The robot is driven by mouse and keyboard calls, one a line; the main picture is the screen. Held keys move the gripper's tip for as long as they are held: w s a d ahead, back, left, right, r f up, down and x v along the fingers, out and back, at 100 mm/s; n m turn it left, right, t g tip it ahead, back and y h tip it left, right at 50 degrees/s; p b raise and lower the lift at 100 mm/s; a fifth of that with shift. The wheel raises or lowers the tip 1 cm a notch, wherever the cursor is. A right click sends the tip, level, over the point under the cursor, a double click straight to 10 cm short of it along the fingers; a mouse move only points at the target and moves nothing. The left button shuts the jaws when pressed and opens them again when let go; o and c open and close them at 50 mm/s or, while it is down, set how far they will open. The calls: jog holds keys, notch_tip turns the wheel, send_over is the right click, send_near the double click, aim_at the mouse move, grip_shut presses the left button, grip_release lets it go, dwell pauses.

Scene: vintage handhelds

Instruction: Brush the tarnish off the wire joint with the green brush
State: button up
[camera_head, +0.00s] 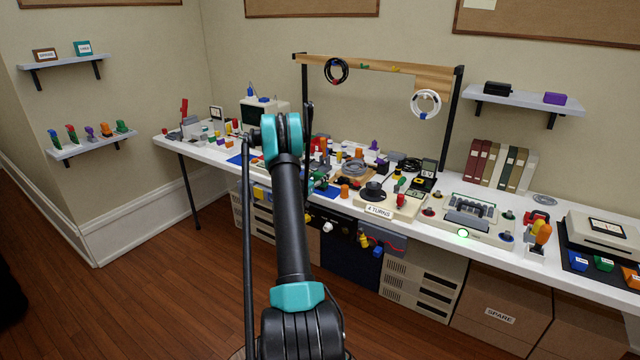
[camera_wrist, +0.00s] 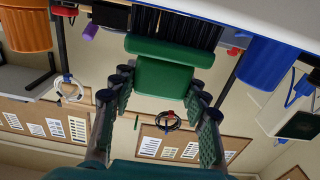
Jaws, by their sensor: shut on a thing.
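In the wrist view, a green brush (camera_wrist: 164,76) with dark bristles sits between the two fingers of my gripper (camera_wrist: 161,92). The gripper is shut on the brush's green body, and the bristles point away from the palm, toward the top of the picture. In the wrist view the bristle ends run close to a pale surface at the top edge. In the head view my arm hides the gripper and most of the brush. I cannot pick out the wire joint or its tarnish in either view.
The white workbench (camera_head: 548,259) is crowded with small parts. A wooden rack (camera_head: 385,72) with wire coils stands behind. A "4 TURNS" winder (camera_head: 378,211) is right of my arm. In the wrist view, an orange cylinder (camera_wrist: 26,30) and a blue cylinder (camera_wrist: 267,62) flank the brush.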

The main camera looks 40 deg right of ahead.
jog(key=shift+r, duration=2.4)
